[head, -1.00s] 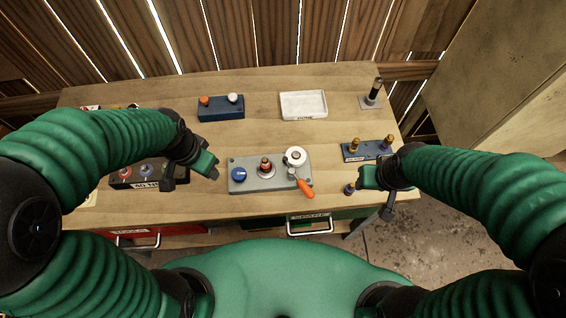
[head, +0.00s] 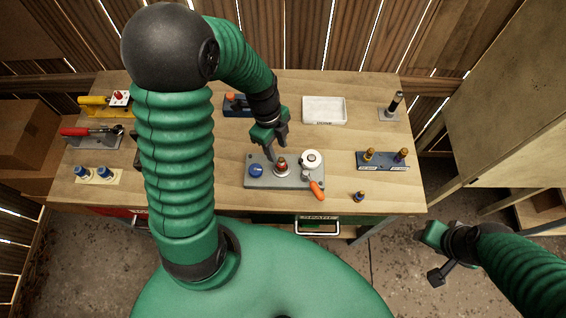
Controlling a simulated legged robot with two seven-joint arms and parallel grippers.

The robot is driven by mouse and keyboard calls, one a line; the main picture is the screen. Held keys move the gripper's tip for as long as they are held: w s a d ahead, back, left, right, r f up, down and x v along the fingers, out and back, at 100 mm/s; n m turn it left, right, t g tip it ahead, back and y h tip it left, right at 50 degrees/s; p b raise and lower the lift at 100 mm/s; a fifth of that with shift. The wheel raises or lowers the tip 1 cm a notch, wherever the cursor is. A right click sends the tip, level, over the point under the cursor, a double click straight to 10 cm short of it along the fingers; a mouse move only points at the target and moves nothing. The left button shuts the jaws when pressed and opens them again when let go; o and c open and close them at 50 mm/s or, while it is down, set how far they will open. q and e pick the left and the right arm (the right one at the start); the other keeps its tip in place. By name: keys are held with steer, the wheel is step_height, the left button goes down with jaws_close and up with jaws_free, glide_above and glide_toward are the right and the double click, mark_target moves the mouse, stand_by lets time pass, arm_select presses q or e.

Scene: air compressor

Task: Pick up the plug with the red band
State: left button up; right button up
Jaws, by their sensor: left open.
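The plug with the red band (head: 281,164) stands upright in the middle of a grey plate (head: 262,181) on the workbench. My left gripper (head: 276,151) is open, its fingers pointing down just above and behind the plug. I cannot tell whether a finger touches the plug. My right gripper (head: 436,256) is off the bench at the lower right, its jaws apart and empty.
The grey plate also carries a blue knob (head: 256,170), a white round gauge (head: 312,157) and an orange-handled lever (head: 317,188). A small dark plug (head: 359,196) stands right of it.

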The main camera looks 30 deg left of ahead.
mark_target(281, 160)
arm_select(q)
steer(key=f, duration=0.2)
steer(key=d+f+p, duration=0.1)
steer(key=f, duration=0.4)
steer(key=shift+w+d, duration=0.2)
steer(key=shift+w, duration=0.1)
steer(key=shift+w+f, duration=0.1)
steer(key=shift+f, duration=0.15)
steer(key=shift+r, duration=0.1)
jaws_close()
steer(key=shift+s, duration=0.2)
